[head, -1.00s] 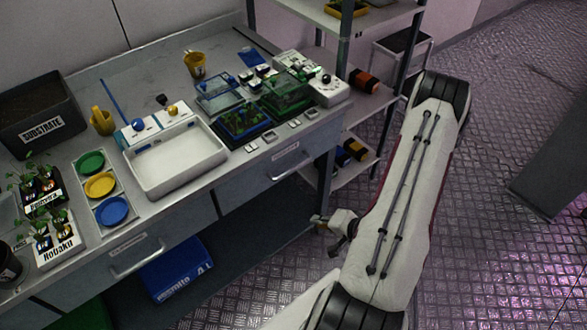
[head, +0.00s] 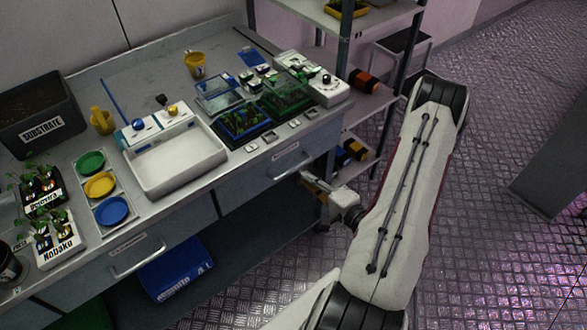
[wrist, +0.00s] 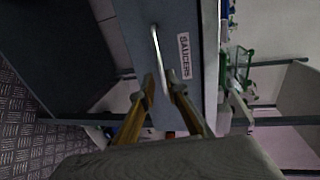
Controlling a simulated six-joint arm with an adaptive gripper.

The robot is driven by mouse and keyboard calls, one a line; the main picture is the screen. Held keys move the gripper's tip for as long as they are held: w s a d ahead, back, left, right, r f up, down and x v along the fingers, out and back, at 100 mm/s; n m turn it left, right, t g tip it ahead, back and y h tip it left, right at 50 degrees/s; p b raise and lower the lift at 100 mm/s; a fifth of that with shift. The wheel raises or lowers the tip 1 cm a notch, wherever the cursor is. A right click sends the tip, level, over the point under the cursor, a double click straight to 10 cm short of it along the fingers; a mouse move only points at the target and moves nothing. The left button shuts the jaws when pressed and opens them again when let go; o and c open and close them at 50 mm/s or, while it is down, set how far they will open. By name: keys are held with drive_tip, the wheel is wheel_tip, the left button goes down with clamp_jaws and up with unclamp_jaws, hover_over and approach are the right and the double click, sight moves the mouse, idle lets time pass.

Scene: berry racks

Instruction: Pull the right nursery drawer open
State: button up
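The right drawer (head: 256,188) is under the bench top, its front looking flush with the bench. It has a light bar handle (head: 293,165). In the wrist view the drawer front (wrist: 184,20) carries a SAUCERS label (wrist: 184,55), and the handle (wrist: 156,50) runs beside it. My gripper (head: 304,176) is just in front of the right part of this drawer. In the wrist view its two fingers (wrist: 162,88) are apart, with the near end of the handle between them. I cannot tell whether they touch it.
The left drawer (head: 85,275) has its own handle (head: 138,259). A white tray (head: 180,188), seedling boxes and saucers stand on the bench top. A shelf rack (head: 344,60) stands right of the bench, close to my gripper. A blue bag (head: 175,270) lies below; floor in front is open.

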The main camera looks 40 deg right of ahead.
sight(294, 168)
drive_tip(key=shift+w, duration=0.1)
drive_tip(key=shift+x, duration=3.8)
clamp_jaws()
